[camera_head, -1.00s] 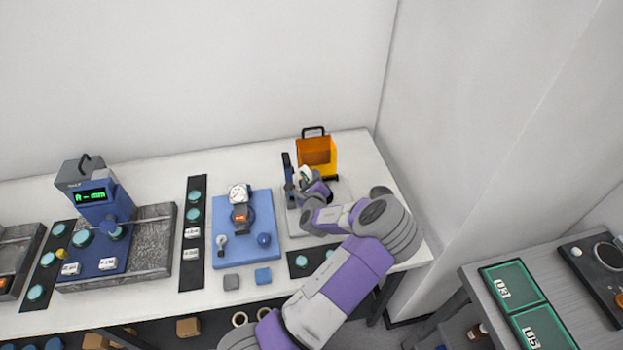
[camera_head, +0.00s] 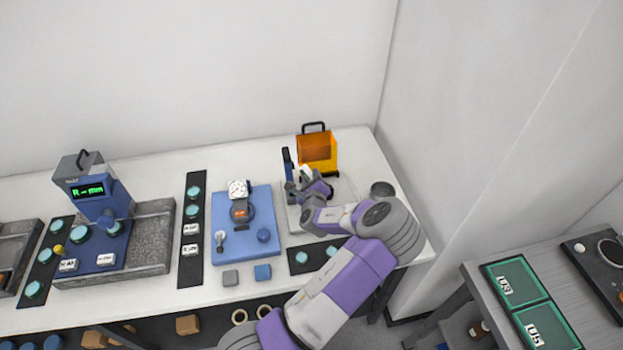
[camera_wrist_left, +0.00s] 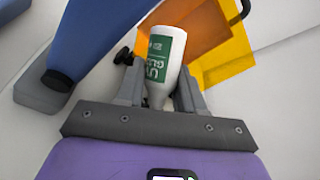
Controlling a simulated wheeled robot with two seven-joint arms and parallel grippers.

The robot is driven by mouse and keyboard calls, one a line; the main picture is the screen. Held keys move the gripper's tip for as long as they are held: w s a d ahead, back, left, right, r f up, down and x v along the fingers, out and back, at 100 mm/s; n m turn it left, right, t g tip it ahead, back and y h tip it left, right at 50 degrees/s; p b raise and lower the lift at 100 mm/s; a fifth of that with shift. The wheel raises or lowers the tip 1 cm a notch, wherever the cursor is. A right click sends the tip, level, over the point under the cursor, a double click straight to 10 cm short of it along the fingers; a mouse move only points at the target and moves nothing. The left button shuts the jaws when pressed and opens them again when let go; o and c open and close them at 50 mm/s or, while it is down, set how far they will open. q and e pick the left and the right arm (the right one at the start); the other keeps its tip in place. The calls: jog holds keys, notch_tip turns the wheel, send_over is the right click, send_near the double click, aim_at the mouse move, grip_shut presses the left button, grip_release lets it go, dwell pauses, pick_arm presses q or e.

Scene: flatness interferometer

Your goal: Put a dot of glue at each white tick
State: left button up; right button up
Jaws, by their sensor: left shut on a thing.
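My left gripper (camera_head: 304,180) is over the light grey plate (camera_head: 294,221) at the right of the bench. It is shut on a white glue bottle with a green label, which shows clearly in the left wrist view (camera_wrist_left: 162,62). The bottle stands between the two fingers. In the head view the bottle (camera_head: 305,173) is small and partly covered by the gripper. The white ticks cannot be made out in either view. My right gripper is not in view.
A blue fixture board (camera_head: 225,258) with a dial lies to the left. A grey round cup (camera_head: 382,189) is at right, near my arm.

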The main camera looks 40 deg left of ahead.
pick_arm(q)
jog(key=shift+f+b, duration=0.45)
dwell(0.5)
dwell(1.1)
jog(key=shift+r+p, duration=1.35)
jog(key=shift+r, duration=0.45)
jog(key=shift+f, duration=0.1)
